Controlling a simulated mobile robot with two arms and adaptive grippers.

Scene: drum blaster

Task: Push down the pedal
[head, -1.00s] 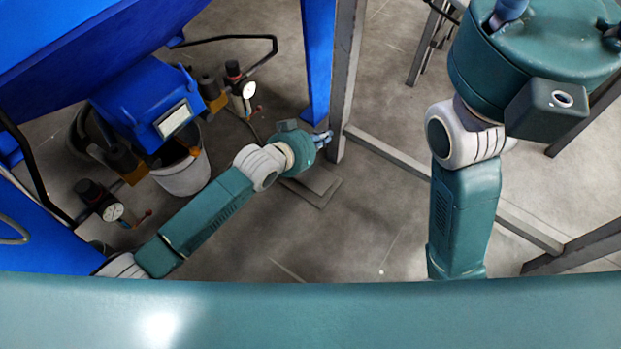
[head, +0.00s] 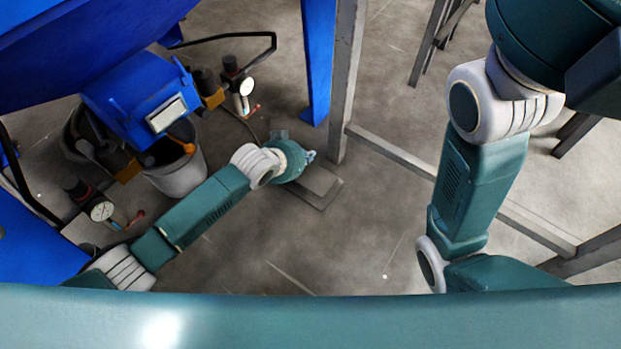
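The pedal (head: 318,187) looks like a flat grey plate on the floor, by the foot of a grey post. It seems low and close to the floor. My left gripper (head: 310,156) is at the end of the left arm, just above and left of the plate in the picture, with its fingers small and partly hidden by the wrist. I cannot tell whether it touches the pedal or whether its fingers are open. My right arm rises at the right; its gripper is outside the picture.
A blue machine (head: 90,50) fills the left, with a blue box (head: 140,100), a grey bucket (head: 180,175) and gauges (head: 101,211) below it. A blue leg (head: 318,65) and grey post (head: 347,80) stand behind the pedal. A grey floor beam (head: 395,155) runs right.

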